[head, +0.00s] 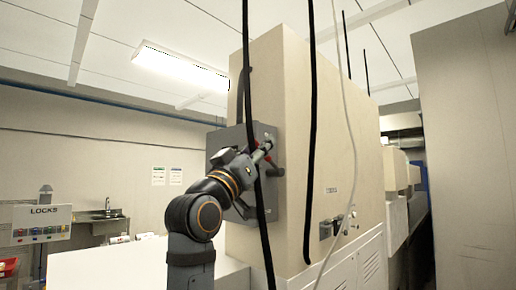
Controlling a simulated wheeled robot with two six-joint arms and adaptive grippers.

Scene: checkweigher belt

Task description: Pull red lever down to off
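A grey switch box (228,138) is mounted on the end of the tall beige cabinet. Small red parts (269,159), seemingly of the red lever, show at the box's right side, partly hidden by my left gripper and a black cable. I cannot tell the lever's angle. My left gripper (264,152) reaches up from below to this side of the box, at the red parts. Its fingers are small and overlap the lever area, so I cannot tell whether they are open or shut, or touching it. My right gripper is not in view.
Black cables (313,130) and a pale cable (350,130) hang in front of the beige cabinet (340,140). A large grey panel (470,150) stands at the right. A LOCKS station (43,223) and a sink (105,215) are at the far left.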

